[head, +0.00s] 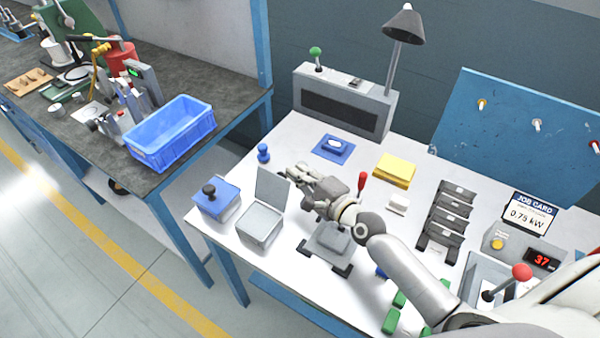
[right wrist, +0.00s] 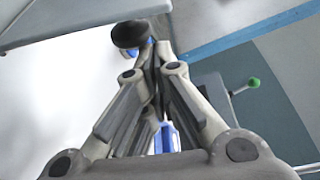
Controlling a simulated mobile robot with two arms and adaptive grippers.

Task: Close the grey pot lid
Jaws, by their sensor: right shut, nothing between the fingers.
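The grey pot (head: 259,225) is a square grey container on the white bench. Its hinged lid (head: 272,188) stands open, roughly upright at the pot's back edge. My right gripper (head: 291,172) is shut and empty, just right of the lid's upper part; I cannot tell whether it touches the lid. In the right wrist view the shut fingertips (right wrist: 152,50) are in the middle, with a grey panel (right wrist: 60,22), likely the lid, at upper left. My left gripper is not in view.
A blue box with a black knob (head: 215,198) stands left of the pot. A small blue knobbed piece (head: 263,153) is behind the lid. A grey fixture (head: 328,242) stands right of the pot under my arm. A grey console with lamp (head: 345,103) is at the back.

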